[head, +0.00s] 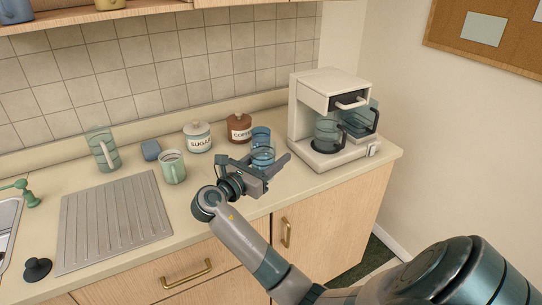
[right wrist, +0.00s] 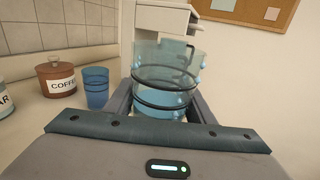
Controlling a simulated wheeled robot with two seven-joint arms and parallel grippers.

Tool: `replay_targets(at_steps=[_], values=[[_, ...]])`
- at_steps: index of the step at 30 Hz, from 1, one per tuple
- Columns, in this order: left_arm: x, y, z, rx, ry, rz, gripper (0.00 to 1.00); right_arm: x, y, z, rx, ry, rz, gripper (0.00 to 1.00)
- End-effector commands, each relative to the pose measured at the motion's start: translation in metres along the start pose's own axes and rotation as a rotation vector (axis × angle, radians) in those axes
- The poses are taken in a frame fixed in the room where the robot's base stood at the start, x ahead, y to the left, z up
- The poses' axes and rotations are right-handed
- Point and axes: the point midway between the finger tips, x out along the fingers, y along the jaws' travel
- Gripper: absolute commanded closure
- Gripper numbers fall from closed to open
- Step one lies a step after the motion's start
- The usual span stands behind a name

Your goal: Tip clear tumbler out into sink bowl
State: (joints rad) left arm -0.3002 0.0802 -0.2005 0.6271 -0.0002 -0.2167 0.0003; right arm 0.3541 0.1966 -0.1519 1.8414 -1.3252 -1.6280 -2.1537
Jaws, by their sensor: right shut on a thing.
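The clear tumbler (head: 262,154) is between the fingers of my right gripper (head: 266,166), over the counter near the coffee maker. In the right wrist view the tumbler (right wrist: 165,72) stands roughly upright between the fingers of the shut gripper (right wrist: 160,108). It has dark bands and small blue knobs, and pale blue liquid shows in its lower part. Whether its base touches the counter is hidden. The sink bowl (head: 7,238) shows only in part at the left edge of the head view, far from the tumbler. My left gripper is not in view.
A blue glass (head: 261,134) stands just behind the tumbler. A ribbed drainboard (head: 115,220), black stopper (head: 37,268) and tap (head: 22,192) are leftward; the coffee maker (head: 318,90) is right.

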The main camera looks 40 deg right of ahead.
Motion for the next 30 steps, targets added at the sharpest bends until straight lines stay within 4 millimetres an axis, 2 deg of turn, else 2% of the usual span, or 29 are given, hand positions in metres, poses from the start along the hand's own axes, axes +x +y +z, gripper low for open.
replay_targets(at_steps=[11,14,17,20,23,26,30], values=[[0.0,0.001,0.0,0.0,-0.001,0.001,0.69,-0.006,0.001,-0.003,0.0,-0.001,0.066,0.82],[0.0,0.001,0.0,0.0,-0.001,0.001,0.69,-0.017,0.004,-0.007,-0.001,-0.002,0.158,0.82],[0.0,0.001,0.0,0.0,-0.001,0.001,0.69,-0.037,0.007,-0.014,-0.002,-0.002,0.292,0.82],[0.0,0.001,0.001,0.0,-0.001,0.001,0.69,-0.066,0.008,-0.023,-0.004,-0.001,0.462,0.82],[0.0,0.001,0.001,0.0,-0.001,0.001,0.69,-0.106,0.006,-0.034,-0.005,0.0,0.651,0.82],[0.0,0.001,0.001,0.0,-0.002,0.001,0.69,-0.152,-0.003,-0.045,-0.006,0.002,0.847,0.82],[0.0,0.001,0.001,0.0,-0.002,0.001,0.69,-0.217,-0.025,-0.056,-0.005,0.004,1.095,0.82]])
